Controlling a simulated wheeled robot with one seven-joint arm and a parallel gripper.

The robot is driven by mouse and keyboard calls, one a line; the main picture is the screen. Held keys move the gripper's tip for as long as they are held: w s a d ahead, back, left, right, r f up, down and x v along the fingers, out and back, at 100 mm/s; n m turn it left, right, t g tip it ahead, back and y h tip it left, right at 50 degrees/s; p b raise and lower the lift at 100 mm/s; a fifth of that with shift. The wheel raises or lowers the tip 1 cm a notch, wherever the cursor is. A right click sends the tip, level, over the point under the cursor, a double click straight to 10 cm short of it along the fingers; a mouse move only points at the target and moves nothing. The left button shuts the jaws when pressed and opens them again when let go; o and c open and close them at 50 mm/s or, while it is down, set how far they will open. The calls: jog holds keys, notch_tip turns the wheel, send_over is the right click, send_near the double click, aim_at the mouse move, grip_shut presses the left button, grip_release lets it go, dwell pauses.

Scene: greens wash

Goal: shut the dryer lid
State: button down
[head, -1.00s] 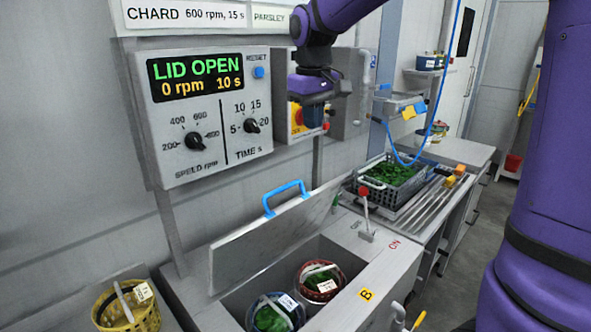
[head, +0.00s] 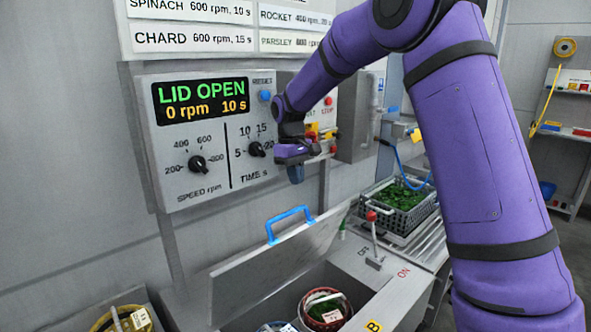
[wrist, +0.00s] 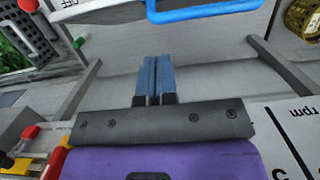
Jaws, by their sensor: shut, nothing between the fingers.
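The dryer lid (head: 272,268) is a flat grey panel standing tilted open at the back of the dryer (head: 390,288). Its blue handle (head: 290,223) is on the upper edge and also shows at the top of the wrist view (wrist: 215,10). The display (head: 201,95) reads LID OPEN, 0 rpm, 10 s. My gripper (head: 296,176) hangs in front of the wall panels, above the lid handle and apart from it. In the wrist view its blue fingers (wrist: 153,62) are together and empty, short of the handle.
Baskets, including a red one (head: 325,310), sit inside the dryer. A lever with a red knob (head: 371,217) stands on its top to the right of the lid. A yellow basket (head: 122,320) is at lower left. A crate of greens (head: 398,205) lies behind right.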

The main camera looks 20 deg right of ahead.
jog(key=f, duration=0.3)
jog(key=s+f, duration=0.1)
jog(key=f, duration=0.1)
jog(key=shift+d+f, duration=0.2)
jog(key=shift+f, duration=0.15)
